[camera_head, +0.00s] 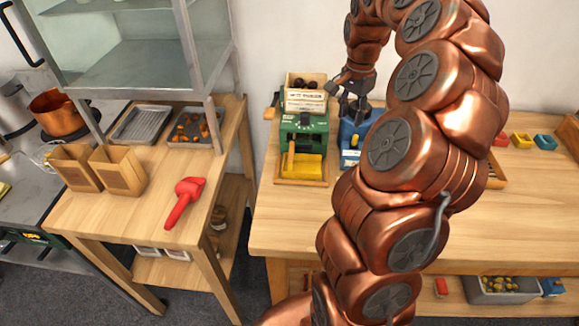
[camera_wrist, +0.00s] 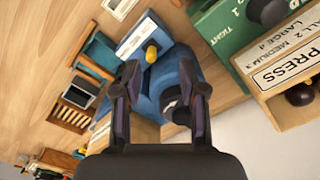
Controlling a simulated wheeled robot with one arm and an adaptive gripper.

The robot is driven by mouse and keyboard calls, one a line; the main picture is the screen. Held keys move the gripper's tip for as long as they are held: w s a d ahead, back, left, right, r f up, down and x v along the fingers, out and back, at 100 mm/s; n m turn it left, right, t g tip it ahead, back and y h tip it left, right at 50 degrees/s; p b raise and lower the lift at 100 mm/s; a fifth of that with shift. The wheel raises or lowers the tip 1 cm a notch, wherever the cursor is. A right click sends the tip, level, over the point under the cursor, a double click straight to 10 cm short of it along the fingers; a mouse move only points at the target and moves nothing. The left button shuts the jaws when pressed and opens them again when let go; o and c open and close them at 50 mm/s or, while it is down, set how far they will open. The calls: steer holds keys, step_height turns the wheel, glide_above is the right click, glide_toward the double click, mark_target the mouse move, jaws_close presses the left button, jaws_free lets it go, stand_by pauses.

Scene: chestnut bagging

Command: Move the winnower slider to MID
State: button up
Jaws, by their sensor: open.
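The winnower appears to be the blue machine (camera_head: 349,132), standing on the right-hand table and partly hidden behind my arm. In the wrist view the blue body (camera_wrist: 172,72) lies beyond my fingers. It has a white panel (camera_wrist: 138,36) with a yellow knob (camera_wrist: 151,53), which seems to be the slider; its position marks are not readable. My gripper (camera_head: 354,108) is above the blue machine in the head view. In the wrist view my gripper (camera_wrist: 160,76) is open, its two fingers apart and nothing held. The yellow knob is beyond the fingertips; I see no contact.
A green press (camera_head: 303,133) with a yellow tray (camera_head: 302,165) stands close left of the blue machine. Its lettered wooden sign (camera_wrist: 285,62) is near in the wrist view. Small coloured bins (camera_head: 522,140) sit at right. A red tool (camera_head: 184,202) lies on the left table.

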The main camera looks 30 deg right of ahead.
steer(key=s+a+n, duration=0.3)
steer(key=a, duration=0.5)
steer(key=s+a+r+n, duration=0.1)
steer(key=s+a+n, duration=0.2)
steer(key=a, duration=0.5)
steer(key=s+a+r+n, duration=0.1)
steer(key=s+a+n, duration=0.2)
steer(key=a+n, duration=0.2)
steer(key=shift+a+g, duration=0.4)
steer(key=shift+a, duration=1.4)
steer(key=n+b, duration=0.3)
steer(key=b, duration=0.2)
glide_above(356, 135)
step_height(356, 135, down, 3)
steer(key=shift+r+t, duration=0.2)
steer(key=shift+t, duration=0.2)
steer(key=shift+f+p, duration=0.95)
steer(key=shift+f, duration=2.95)
